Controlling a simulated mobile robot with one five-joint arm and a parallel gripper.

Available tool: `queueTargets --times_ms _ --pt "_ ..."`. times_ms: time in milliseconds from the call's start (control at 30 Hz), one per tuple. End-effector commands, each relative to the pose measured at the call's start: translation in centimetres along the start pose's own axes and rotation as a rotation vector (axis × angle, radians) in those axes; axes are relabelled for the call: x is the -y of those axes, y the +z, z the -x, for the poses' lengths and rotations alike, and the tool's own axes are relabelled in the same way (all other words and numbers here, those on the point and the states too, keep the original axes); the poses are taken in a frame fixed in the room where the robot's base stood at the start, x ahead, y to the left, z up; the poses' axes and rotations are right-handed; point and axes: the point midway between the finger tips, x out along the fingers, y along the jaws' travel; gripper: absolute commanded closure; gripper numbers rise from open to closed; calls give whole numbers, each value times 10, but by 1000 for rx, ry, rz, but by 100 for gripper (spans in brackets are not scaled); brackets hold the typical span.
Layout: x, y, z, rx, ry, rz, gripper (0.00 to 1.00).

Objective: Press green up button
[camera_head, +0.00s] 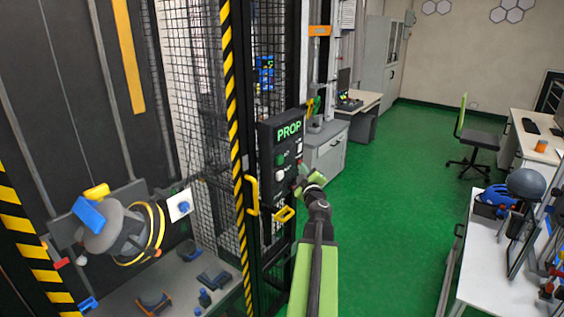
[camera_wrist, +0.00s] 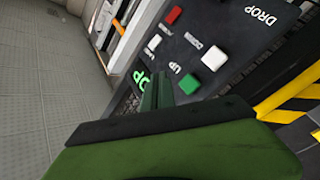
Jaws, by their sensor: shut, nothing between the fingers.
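The green button also shows in the head view (camera_head: 280,160), to the upper left of my gripper (camera_head: 301,180). In the wrist view my gripper (camera_wrist: 158,88) is shut, with the fingers together and nothing between them. I cannot tell whether the tips touch the panel.
A white button (camera_wrist: 214,58) lies next to the green one; a red button (camera_wrist: 174,15) and another white button (camera_wrist: 154,41) are farther off. A yellow handle (camera_head: 252,195) and striped post (camera_head: 237,150) stand left of the panel. Green floor (camera_head: 400,200) is open to the right.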

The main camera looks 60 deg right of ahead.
Motion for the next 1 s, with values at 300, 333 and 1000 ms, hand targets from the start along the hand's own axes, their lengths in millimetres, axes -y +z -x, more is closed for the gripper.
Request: queueTargets --times_ms 300,333,1000 --pt "22 -22 -33 0 0 0 100" --pt "24 -24 -35 1 1 0 100" --pt "30 -30 -43 3 2 0 100"
